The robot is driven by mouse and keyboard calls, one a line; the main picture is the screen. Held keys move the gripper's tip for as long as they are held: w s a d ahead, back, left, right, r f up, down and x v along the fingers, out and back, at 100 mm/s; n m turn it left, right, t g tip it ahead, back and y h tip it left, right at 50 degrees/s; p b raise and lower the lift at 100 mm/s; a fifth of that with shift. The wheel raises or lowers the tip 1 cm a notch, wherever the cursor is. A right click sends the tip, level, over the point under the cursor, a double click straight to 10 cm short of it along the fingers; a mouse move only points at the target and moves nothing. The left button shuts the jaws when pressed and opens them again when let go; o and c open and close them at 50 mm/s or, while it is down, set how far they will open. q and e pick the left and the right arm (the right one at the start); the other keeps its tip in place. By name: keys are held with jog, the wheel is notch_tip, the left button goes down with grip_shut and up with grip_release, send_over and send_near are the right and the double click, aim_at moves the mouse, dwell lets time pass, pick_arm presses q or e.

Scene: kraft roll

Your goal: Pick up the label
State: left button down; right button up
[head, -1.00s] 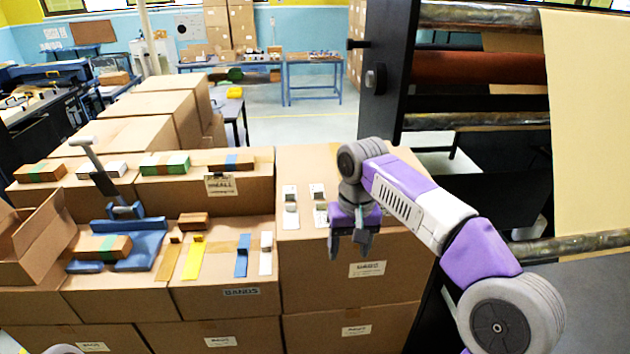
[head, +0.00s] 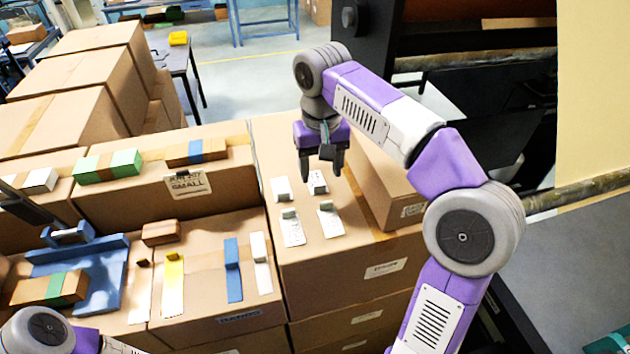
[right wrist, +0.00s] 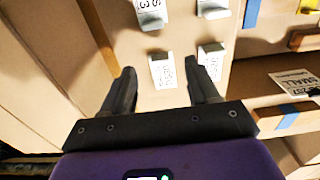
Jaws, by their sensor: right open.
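Several white labels with small upright tabs lie on top of a carton: a near left one (head: 292,230), a near right one (head: 328,221), a far left one (head: 281,190) and a far right one (head: 317,182). My right gripper (head: 322,163) hangs open and empty above the far pair. In the right wrist view, one printed label (right wrist: 163,72) shows between the spread fingers (right wrist: 160,85), apart from both. Another label (right wrist: 211,65) shows just to its right. My left gripper is out of view; only part of my left arm shows at the lower left.
A closed carton (head: 383,182) stands just right of the labels. To the left, cartons carry a blue tray (head: 100,262), a yellow strip (head: 172,285), a blue strip (head: 233,270) and a white one (head: 260,262). A sign reading SMALL (head: 188,184) fronts the farther carton.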

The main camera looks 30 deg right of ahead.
aim_at(320, 193)
jog(key=f, duration=0.3)
jog(key=w+f, duration=0.1)
jog(key=shift+d+f, duration=0.15)
jog(key=shift+d, duration=0.1)
jog(key=shift+f, duration=0.5)
grip_shut()
